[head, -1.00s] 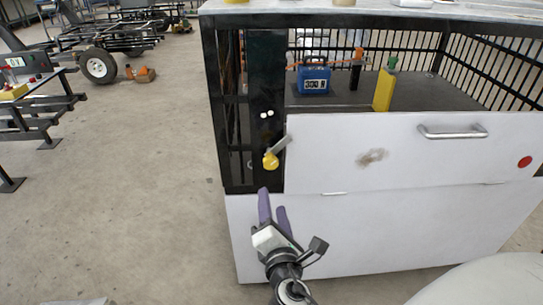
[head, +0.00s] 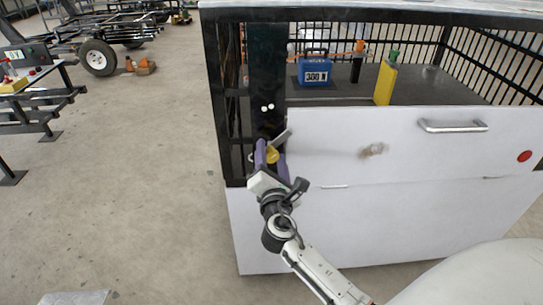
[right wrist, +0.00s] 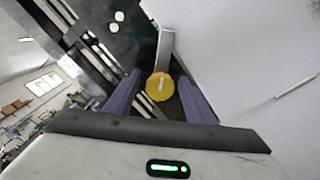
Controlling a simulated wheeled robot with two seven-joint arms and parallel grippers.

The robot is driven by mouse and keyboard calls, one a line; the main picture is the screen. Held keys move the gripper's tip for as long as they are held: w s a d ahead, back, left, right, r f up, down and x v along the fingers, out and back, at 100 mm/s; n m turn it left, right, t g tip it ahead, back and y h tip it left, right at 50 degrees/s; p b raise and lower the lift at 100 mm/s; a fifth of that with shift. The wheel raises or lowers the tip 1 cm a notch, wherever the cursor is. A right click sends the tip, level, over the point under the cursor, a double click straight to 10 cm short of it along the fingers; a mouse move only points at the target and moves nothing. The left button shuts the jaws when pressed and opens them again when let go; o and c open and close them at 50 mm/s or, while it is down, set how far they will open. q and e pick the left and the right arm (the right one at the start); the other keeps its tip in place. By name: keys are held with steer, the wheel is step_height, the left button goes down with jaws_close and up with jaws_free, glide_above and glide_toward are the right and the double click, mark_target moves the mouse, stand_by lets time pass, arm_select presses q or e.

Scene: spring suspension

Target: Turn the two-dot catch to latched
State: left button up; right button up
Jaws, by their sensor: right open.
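The two-dot catch is a yellow round knob (head: 272,155) with a grey metal bar (head: 283,137) on the black post of the cabinet, below two white dots (head: 267,107). The bar slants up and right toward the white drawer front. In the right wrist view the knob (right wrist: 158,86) lies between the purple fingers, with the bar (right wrist: 165,48) pointing up past them. My right gripper (head: 269,151) is open, its fingers on either side of the knob; contact cannot be told. My left gripper is not in view.
The white drawer front (head: 400,148) with a metal handle (head: 452,126) is right of the post. A blue 300 N block (head: 315,72) and a yellow block (head: 385,84) stand behind it. Open floor lies left of the cabinet.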

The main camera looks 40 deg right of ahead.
steer(key=shift+c, duration=1.1)
jaws_close()
